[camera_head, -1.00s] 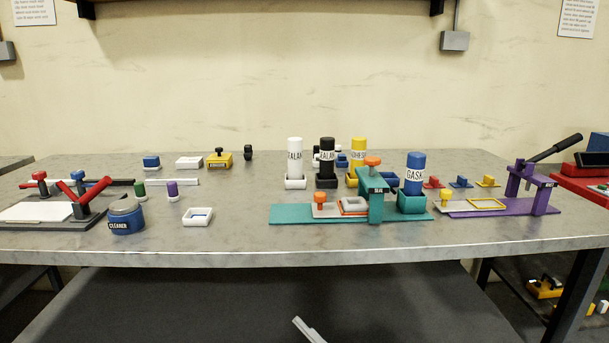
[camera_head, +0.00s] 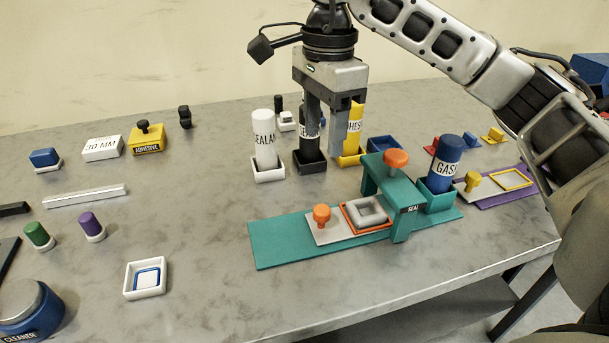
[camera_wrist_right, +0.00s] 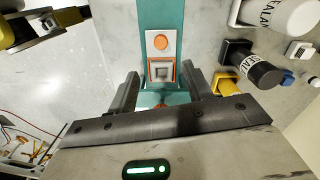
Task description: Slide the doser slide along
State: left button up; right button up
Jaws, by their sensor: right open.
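The doser is a teal base (camera_head: 275,243) with a teal bridge (camera_head: 380,182) marked "SEAL" and an orange knob (camera_head: 396,159) on top. I take the grey plate (camera_head: 322,232) on the base for the doser slide. It bears an upright orange knob (camera_head: 321,214) and an orange frame (camera_head: 351,226) with a grey ring (camera_head: 367,211) in it, left of the bridge. My right gripper (camera_head: 327,138) is open, fingers down, above the bench. In the right wrist view, the slide's orange knob (camera_wrist_right: 161,42) and the ring (camera_wrist_right: 161,72) show ahead of the open jaws (camera_wrist_right: 161,92). My left gripper is not in view.
White (camera_head: 264,145), black (camera_head: 309,153) and yellow bottles stand behind the doser. A blue bottle (camera_head: 445,160) stands in a teal holder right of the bridge. A purple fixture (camera_head: 518,195) lies farther right. The bench front of the doser is clear. A white tray (camera_head: 145,279) sits front left.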

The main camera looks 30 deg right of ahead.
aim_at(323, 209)
jog(key=f, duration=1.4)
jog(key=shift+s+d+f+p, duration=0.1)
jog(key=shift+d+f+p, duration=0.1)
jog(key=shift+d+p, duration=0.15)
jog(key=shift+f, duration=0.5)
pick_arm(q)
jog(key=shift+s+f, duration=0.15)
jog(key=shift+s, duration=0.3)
pick_arm(e)
jog(key=shift+a, duration=0.1)
grip_shut()
jog(key=d, duration=0.2)
jog(key=s+d+b, duration=0.1)
jog(key=d, duration=0.1)
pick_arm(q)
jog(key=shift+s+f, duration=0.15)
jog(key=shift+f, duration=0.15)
pick_arm(e)
jog(key=shift+d, duration=0.15)
